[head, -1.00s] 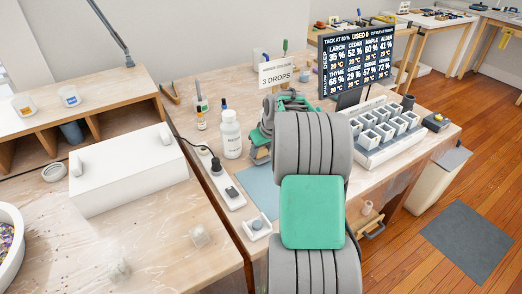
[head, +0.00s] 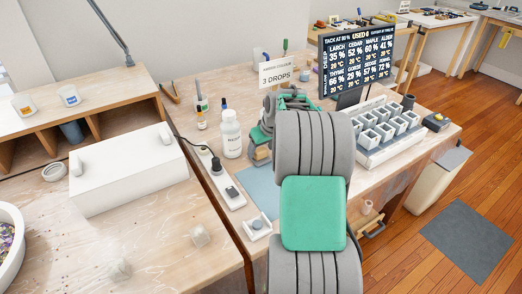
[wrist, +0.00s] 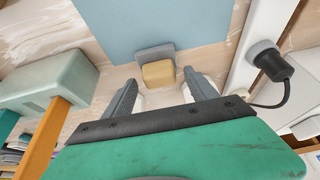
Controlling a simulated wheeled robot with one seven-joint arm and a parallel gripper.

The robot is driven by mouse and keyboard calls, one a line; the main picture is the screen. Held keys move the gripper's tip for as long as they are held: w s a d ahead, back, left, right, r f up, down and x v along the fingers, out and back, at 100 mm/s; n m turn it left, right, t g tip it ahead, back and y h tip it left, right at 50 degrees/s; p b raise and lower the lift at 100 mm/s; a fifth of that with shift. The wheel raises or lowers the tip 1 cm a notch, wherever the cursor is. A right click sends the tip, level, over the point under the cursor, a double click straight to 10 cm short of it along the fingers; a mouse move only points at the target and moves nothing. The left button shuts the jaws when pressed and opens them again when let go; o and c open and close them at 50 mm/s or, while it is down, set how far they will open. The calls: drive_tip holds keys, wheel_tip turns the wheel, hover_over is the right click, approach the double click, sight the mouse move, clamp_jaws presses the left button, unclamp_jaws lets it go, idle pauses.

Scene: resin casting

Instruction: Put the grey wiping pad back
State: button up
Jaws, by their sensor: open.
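In the wrist view a grey pad (wrist: 154,52) lies at the edge of a blue mat (wrist: 150,20), with a tan block (wrist: 158,73) against its near side. I take it for the wiping pad. My gripper (wrist: 160,88) is open, one finger to each side of the tan block and a little short of it. I see no contact between the fingers and the block. In the head view the blue mat (head: 262,190) shows beside my arm. My arm covers much of that area, and I cannot make out the pad there.
A white strip with a black plug (wrist: 272,64) lies right of my gripper in the wrist view; a grey-green box (wrist: 48,78) stands left. In the head view a white bottle (head: 231,138) stands behind the mat, a white tray of cups (head: 378,150) stands right of my arm.

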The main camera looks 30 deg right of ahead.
drive_tip(key=v, duration=1.1)
drive_tip(key=s+a+f+g, duration=0.1)
drive_tip(key=s+a, duration=0.3)
drive_tip(key=a, duration=0.6)
drive_tip(key=s+a+f, duration=0.1)
drive_tip(key=s+a, duration=0.4)
drive_tip(key=a, duration=0.6)
drive_tip(key=shift+n+g, duration=0.4)
drive_tip(key=shift+g, duration=0.3)
drive_tip(key=s+a+f, duration=0.1)
drive_tip(key=s+a, duration=0.1)
drive_tip(key=s, duration=0.1)
drive_tip(key=s+a+f, duration=0.2)
drive_tip(key=s, duration=0.2)
drive_tip(key=s+a+f, duration=0.2)
drive_tip(key=s, duration=0.1)
drive_tip(key=shift+s+a+p, duration=0.25)
drive_tip(key=shift+a+p, duration=0.05)
drive_tip(key=shift+a, duration=0.05)
drive_tip(key=shift+s+a+f, duration=0.1)
drive_tip(key=shift+s+f, duration=0.15)
drive_tip(key=shift+s, duration=0.05)
